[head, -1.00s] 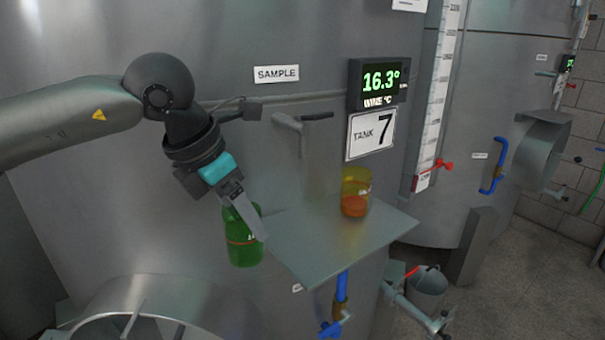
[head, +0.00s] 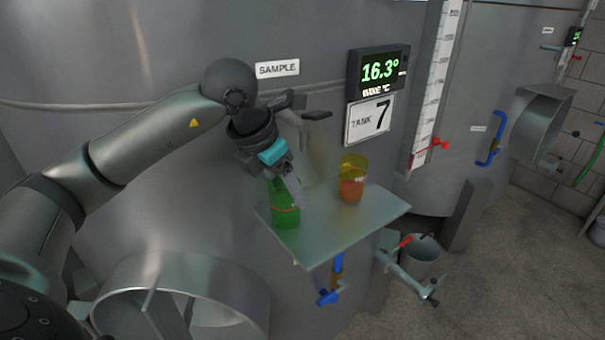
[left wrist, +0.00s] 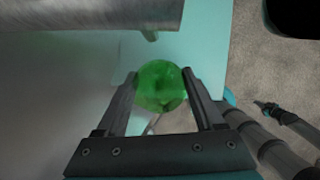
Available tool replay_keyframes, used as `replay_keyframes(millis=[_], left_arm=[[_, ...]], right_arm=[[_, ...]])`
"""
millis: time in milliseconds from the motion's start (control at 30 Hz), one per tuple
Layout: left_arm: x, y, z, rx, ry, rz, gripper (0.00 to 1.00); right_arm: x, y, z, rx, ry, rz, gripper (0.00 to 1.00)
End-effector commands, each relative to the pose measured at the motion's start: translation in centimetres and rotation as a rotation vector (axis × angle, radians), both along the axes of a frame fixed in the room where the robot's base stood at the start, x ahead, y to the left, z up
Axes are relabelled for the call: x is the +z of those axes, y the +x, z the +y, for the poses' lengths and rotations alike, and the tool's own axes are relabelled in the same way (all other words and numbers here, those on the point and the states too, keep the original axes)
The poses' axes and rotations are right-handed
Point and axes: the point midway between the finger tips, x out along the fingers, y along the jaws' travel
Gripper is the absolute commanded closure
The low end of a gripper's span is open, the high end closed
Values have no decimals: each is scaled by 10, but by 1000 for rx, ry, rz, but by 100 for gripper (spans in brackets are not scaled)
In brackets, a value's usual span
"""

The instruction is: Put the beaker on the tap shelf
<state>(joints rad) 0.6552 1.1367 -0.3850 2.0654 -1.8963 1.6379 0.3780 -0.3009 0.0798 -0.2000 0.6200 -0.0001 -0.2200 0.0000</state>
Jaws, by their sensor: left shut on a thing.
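The green, see-through beaker (head: 285,212) with a thin red line round it is held upright in my left gripper (head: 290,186). The left wrist view shows the beaker (left wrist: 161,86) from above, with both fingers (left wrist: 165,98) shut on its sides. The tap shelf (head: 335,237) is a flat pale plate on the tank's front. In the head view the beaker overlaps the left part of the shelf (left wrist: 195,45); I cannot tell whether its base touches the plate. My right gripper is not in view.
An amber glass (head: 352,190) with orange liquid stands at the back of the shelf. A sample tap (head: 305,118) sticks out above the shelf's left side. The shelf's front and right are bare. A blue-handled valve (head: 330,296) is below.

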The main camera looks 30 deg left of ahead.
Motion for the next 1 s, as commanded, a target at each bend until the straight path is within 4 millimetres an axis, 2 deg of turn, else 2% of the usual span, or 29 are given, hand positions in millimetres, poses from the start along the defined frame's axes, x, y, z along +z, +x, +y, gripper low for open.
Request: replay_keyframes(millis=[333,800,833,1000], left_arm=[[2,41,-12,-1,-2,0,86],[-5,39,-11,-1,2,0,86],[-6,39,-11,-1,2,1,29],[-4,39,-11,-1,1,1,10]], right_arm=[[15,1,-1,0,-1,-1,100],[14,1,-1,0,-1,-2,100],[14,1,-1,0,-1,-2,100],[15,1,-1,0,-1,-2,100]])
